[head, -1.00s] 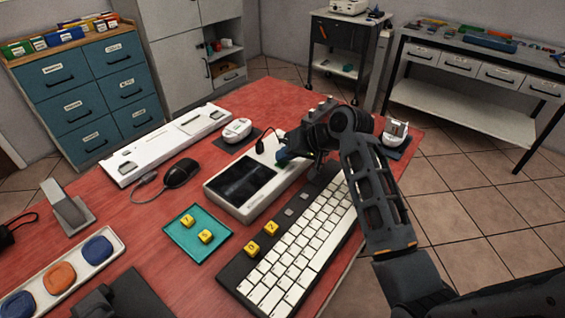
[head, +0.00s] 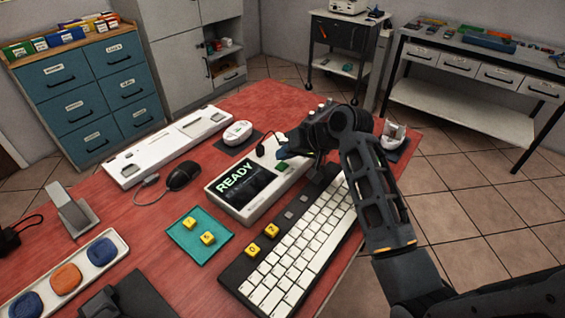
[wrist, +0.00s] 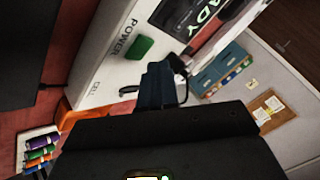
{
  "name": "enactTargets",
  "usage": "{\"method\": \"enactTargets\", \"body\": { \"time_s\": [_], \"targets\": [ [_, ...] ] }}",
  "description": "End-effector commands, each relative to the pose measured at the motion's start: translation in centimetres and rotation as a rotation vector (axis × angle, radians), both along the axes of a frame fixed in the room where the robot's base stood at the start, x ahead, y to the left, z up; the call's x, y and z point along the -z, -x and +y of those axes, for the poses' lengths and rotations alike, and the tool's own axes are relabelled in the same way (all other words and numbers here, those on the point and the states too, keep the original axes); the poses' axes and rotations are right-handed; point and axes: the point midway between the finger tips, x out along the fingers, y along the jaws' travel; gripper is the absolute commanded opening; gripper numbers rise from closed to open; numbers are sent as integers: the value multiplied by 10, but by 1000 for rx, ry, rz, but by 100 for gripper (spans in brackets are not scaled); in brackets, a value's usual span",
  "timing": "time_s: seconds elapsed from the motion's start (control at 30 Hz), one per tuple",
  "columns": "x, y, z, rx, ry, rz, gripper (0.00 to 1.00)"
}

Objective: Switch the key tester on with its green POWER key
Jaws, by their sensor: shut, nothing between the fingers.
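The key tester (head: 245,190) is a white box with a dark screen that reads READY in green letters. Its green POWER key (head: 283,166) shows beside my gripper (head: 281,154) in the head view. In the wrist view the green key (wrist: 139,47) sits next to the printed word POWER, and the end of the lit screen (wrist: 190,14) shows. My gripper's blue-tipped fingers (wrist: 155,84) are shut and empty, close to the key. The key looks uncovered, and the fingers appear apart from it.
A white keyboard (head: 310,230) lies in front of the tester, with yellow keycaps at its left end. A teal mat (head: 185,238) with yellow keycaps, a black mouse (head: 183,174) and a white mouse (head: 238,132) lie around it.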

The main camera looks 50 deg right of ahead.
Motion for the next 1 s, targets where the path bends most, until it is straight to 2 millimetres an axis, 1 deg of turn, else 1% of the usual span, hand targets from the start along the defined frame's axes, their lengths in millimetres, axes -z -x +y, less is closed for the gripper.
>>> {"method": "enactTargets", "body": {
  "time_s": [0.27, 0.9, 1.0],
  "targets": [
    [-2, 0, 0, 0, 0, 0, 0],
    [-55, 0, 0, -1, 0, 1, 0],
    [-60, 0, 0, -1, 0, 1, 0]
  ]
}}
